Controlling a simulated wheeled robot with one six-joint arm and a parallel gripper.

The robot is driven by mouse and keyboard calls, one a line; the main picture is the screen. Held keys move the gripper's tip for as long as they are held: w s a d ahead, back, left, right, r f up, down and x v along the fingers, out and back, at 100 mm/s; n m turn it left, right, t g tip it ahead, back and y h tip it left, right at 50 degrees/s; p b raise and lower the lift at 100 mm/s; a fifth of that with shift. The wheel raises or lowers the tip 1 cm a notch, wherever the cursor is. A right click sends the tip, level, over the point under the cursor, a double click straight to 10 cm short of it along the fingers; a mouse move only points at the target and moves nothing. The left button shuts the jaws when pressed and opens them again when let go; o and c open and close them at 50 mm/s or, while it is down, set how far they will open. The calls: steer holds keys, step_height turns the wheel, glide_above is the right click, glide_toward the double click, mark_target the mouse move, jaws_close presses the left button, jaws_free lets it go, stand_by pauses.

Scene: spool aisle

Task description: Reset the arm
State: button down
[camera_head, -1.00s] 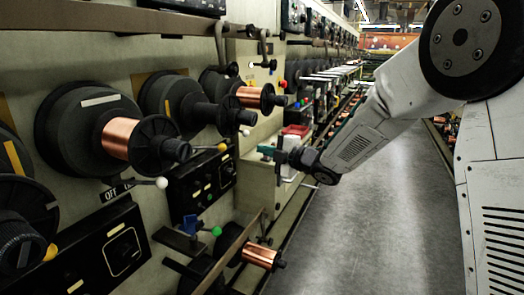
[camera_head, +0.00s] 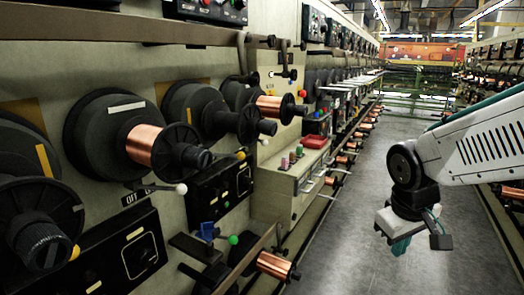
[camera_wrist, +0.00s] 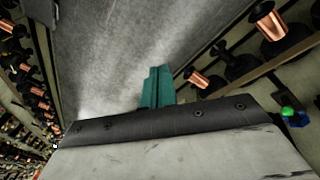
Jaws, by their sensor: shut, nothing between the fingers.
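My gripper (camera_head: 400,246) hangs below my white arm at the right of the head view, over the grey aisle floor. Its teal fingers point down and are together, with nothing held. In the wrist view the teal fingers (camera_wrist: 157,88) stick out past the edge of the gripper body, with bare floor behind them. The gripper is well apart from the machine on the left.
Copper spools (camera_head: 148,145) on dark holders line the machine on the left. A red box (camera_head: 314,142) rests on a pale cabinet (camera_head: 283,185) jutting into the aisle. More spools line the right side. The aisle floor (camera_head: 350,235) is clear.

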steer(key=s+r+m+y, duration=0.1)
steer(key=s+r, duration=0.1)
steer(key=s, duration=0.6)
steer(key=s+a+r+m, duration=0.1)
steer(key=s+r+m, duration=0.1)
steer(key=s, duration=0.7)
steer(key=shift+a+r+g+y, duration=0.25)
steer(key=shift+r+g+y, duration=0.15)
steer(key=shift+r, duration=0.1)
